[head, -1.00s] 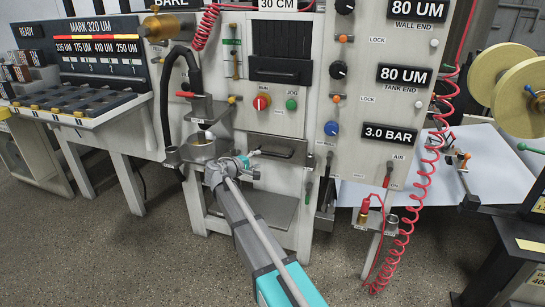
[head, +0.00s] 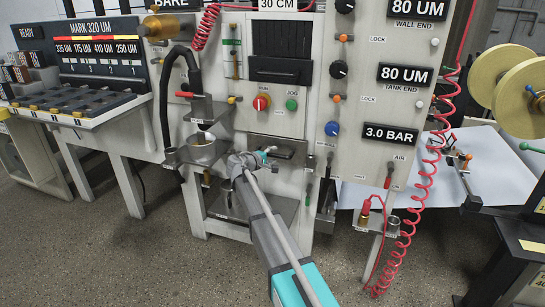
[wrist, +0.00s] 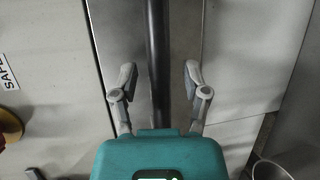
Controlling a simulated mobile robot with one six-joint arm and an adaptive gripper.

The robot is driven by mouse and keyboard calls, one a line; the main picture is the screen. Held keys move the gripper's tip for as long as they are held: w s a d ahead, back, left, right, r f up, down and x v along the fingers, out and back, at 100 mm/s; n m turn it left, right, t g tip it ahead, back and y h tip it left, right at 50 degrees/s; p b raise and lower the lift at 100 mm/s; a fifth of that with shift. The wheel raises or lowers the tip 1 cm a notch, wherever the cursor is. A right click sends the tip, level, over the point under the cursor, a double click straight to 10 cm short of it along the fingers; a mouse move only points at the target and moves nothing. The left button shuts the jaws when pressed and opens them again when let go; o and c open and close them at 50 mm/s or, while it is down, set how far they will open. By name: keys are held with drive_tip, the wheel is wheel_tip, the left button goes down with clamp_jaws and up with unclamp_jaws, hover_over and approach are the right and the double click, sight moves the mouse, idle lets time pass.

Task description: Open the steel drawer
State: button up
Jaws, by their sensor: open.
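The steel drawer (head: 299,160) is a grey metal front low on the white machine, below the red and green buttons. Its dark horizontal handle bar (head: 286,152) shows just right of my gripper (head: 268,155), which covers part of the drawer. In the wrist view the drawer's steel face (wrist: 184,20) lies ahead. The dark handle (wrist: 157,50) runs upright in that picture between the two spread fingers of my gripper (wrist: 158,82). The fingers are open, with a gap on each side of the bar. No opening shows at the drawer.
A metal cup (head: 202,149) sits in a holder left of my gripper. A steel shelf (head: 270,207) is below it. A blue knob (head: 331,128) and a coiled red hose (head: 414,210) are to the right. The floor in front is clear.

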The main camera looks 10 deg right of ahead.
clamp_jaws()
drive_tip(key=shift+s, duration=0.1)
